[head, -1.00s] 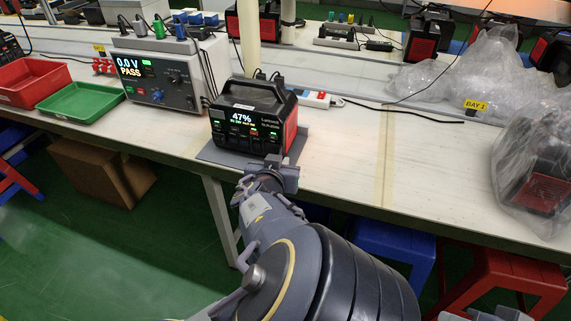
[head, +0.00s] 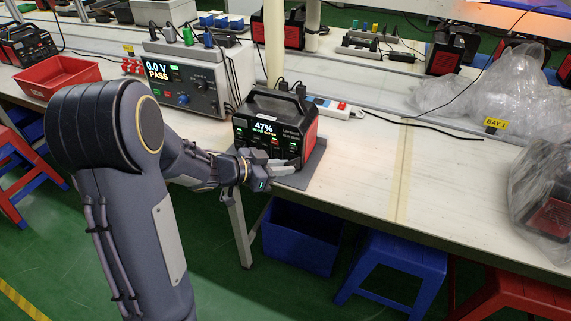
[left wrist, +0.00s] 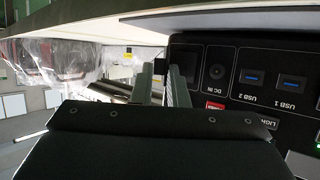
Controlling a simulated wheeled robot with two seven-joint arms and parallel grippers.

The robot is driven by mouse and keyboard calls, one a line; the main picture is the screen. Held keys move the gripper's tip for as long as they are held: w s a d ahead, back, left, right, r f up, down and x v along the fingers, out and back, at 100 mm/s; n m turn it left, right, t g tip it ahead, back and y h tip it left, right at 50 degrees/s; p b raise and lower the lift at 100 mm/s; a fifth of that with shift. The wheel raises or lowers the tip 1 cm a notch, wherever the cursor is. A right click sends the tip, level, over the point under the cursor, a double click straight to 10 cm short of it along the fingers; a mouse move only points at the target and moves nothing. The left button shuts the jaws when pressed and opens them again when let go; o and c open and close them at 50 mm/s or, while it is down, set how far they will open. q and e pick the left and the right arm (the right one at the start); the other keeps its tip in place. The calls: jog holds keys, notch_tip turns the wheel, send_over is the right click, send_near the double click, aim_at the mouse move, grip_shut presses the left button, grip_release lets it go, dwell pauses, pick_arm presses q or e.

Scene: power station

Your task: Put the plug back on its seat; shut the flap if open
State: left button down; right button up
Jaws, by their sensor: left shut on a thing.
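The black power station (head: 268,125) with red sides stands on a grey mat (head: 310,172) near the table's front edge, its screen reading 47%. My left gripper (head: 284,169) is at the lower right of its front panel. In the left wrist view the fingers (left wrist: 163,84) are close to the panel (left wrist: 250,75), beside the DC IN socket (left wrist: 217,72) and a dark square (left wrist: 208,55). They are shut on a small dark thing (left wrist: 160,66), which looks like the plug, mostly hidden. I cannot tell a flap or its state. My right gripper is out of view.
A tester (head: 180,78) reading 0.0 V PASS stands left of the station, with a red tray (head: 60,75) beyond. A power strip (head: 330,105) and cables lie behind. Bagged units (head: 540,185) stand right. The table's middle right is clear. Stools (head: 395,265) stand below.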

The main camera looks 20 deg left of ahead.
pick_arm(q)
jog(key=m+g+h+p, duration=0.1)
jog(key=w+a+m+g+h+p, duration=0.1)
jog(key=m+p, duration=0.1)
jog(key=shift+r+g, duration=0.1)
jog(key=shift+g, duration=0.3)
jog(key=shift+w+a+m+g+h+p, duration=0.2)
jog(key=shift+m+g+h+p, duration=0.25)
jog(key=shift+p, duration=0.2)
jog(key=shift+f+m+g, duration=0.25)
jog(key=c, duration=1.5)
grip_release()
jog(key=shift+r, duration=0.1)
